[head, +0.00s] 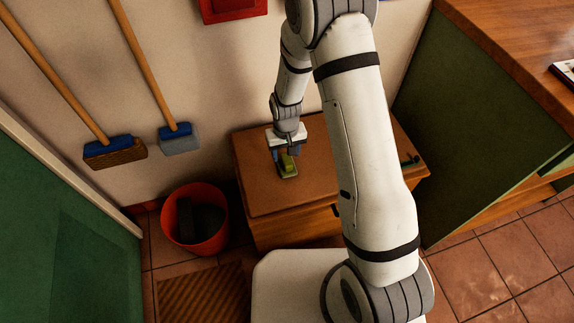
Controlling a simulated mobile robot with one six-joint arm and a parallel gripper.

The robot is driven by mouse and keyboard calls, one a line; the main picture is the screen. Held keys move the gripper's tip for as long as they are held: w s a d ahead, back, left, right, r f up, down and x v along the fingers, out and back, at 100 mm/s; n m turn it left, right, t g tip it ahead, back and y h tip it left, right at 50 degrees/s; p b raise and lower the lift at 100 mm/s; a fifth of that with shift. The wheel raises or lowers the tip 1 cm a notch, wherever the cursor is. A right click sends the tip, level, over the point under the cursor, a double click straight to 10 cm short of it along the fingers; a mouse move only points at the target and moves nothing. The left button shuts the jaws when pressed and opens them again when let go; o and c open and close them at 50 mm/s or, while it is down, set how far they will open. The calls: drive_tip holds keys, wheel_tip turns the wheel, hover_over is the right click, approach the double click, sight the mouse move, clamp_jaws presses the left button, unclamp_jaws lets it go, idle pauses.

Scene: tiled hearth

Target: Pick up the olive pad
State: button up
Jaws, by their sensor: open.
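The olive pad (288,168) is a small green block on top of the low wooden cabinet (257,195), near the cabinet's left half. My gripper (286,156) is open and points down right at the pad. Its fingers overlap the pad in this view and hide part of it. I cannot tell whether they touch it.
A red bucket (203,240) with dark contents stands on the floor left of the cabinet. Two brushes, one brown-bristled (115,152) and one grey (180,138), hang on the wall. A small dark item (410,161) lies at the cabinet's right. A wooden counter (510,45) rises at right.

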sight(287, 159)
wheel_tip(287, 159, down, 4)
drive_tip(key=shift+d+f+b, duration=0.1)
drive_tip(key=shift+b, duration=0.25)
drive_tip(key=c, duration=1.1)
